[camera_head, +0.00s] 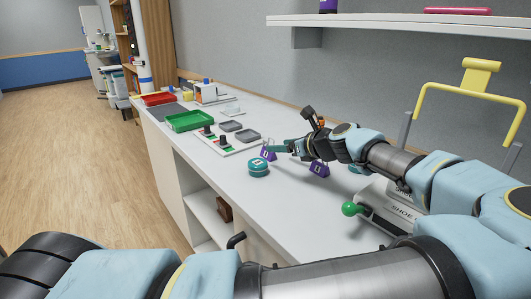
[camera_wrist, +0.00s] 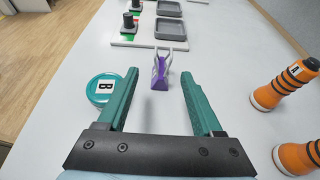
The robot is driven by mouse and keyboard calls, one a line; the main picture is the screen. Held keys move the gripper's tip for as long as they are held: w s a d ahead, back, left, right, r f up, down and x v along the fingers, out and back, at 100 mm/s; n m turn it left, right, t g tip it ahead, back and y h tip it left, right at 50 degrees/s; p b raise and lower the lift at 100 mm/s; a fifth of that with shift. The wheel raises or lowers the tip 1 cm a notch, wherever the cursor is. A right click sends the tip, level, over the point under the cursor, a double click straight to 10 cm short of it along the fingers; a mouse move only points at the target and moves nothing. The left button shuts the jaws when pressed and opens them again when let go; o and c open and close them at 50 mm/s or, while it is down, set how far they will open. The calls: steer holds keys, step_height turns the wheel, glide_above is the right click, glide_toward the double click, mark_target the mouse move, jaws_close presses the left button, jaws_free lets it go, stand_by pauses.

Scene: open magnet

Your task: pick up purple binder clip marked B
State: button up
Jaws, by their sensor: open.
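A purple binder clip (camera_wrist: 160,75) with silver handles stands on the white counter in the wrist view, just ahead of and between my fingertips; I cannot read a letter on it there. My gripper (camera_wrist: 158,82) has two teal fingers, open and empty, one toward each side of the clip. In the head view my gripper (camera_head: 279,147) is low over the counter beside a purple clip (camera_head: 267,154) with a pale label too small to read. A second purple clip (camera_head: 319,169) shows under my arm.
A round teal tin marked B (camera_wrist: 103,89) stands just left of my left finger. A board with black knobs and grey trays (camera_wrist: 168,28) lies ahead. A green tray (camera_head: 190,121) is farther back.

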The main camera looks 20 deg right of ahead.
mark_target(263, 147)
steer(key=p+x, duration=0.1)
steer(key=x, duration=0.3)
steer(key=shift+w, duration=0.35)
steer(key=p+x, duration=0.2)
steer(key=x, duration=0.3)
steer(key=shift+f+p, duration=0.25)
steer(key=shift+p, duration=0.1)
steer(key=shift+w+f, duration=0.3)
steer(key=shift+w, duration=0.15)
jaws_close()
